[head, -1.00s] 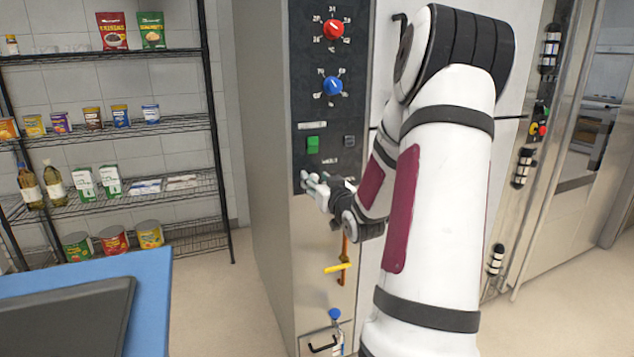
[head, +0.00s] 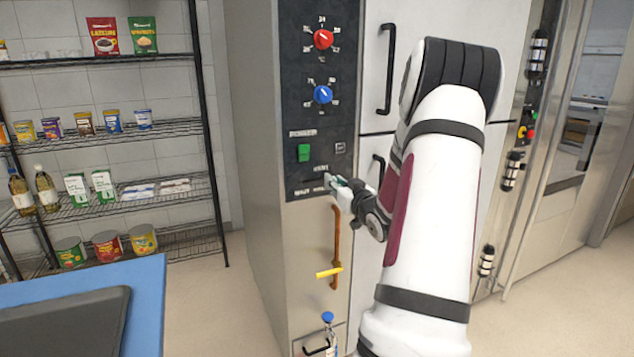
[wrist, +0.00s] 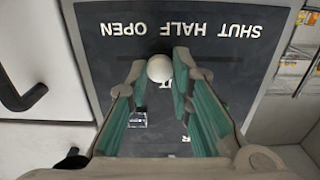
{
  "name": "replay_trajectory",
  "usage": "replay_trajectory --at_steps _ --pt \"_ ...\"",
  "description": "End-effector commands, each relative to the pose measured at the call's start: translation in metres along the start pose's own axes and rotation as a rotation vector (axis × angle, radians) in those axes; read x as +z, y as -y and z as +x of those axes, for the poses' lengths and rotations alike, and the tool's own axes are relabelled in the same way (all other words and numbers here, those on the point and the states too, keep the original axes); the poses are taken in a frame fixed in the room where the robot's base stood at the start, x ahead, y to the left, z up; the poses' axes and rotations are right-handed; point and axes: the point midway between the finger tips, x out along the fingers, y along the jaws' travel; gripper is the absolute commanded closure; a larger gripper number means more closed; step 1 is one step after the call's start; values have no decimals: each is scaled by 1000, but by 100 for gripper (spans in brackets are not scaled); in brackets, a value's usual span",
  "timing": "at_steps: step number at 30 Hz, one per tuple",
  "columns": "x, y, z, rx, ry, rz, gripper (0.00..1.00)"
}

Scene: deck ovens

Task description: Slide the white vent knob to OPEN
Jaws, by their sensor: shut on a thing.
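The white vent knob (wrist: 159,68) is a small round ball between the fingertips of my gripper (wrist: 160,66) in the wrist view. My gripper is shut on it. The printed scale reads upside down there: OPEN (wrist: 126,29) at left, HALF (wrist: 184,29) in the middle, SHUT (wrist: 240,30) at right. The knob stands between OPEN and HALF. In the head view my gripper (head: 333,183) is at the lower right of the black control panel (head: 300,120); the knob is hidden there by the fingers.
Above are a red dial (head: 323,39), a blue dial (head: 323,94) and a green switch (head: 304,152). A black door handle (head: 387,70) is to the right. A yellow-handled lever (head: 328,272) is below. A shelf rack (head: 110,129) stands at left.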

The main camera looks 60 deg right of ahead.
Motion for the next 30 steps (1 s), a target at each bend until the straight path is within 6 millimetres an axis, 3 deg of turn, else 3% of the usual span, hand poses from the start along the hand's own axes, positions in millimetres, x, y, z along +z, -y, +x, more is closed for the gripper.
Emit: replay_trajectory --at_steps 3,6,16,17,19,30 --pt "-3 -27 0 1 -2 -1 100" --pt "-2 -38 0 -1 -2 -2 100" --pt "-1 -43 0 2 -2 -2 100" --pt "-1 -43 0 2 -2 -2 78" --pt "-1 -44 0 3 -2 -2 62" --pt "-1 -42 -2 0 0 -2 60"
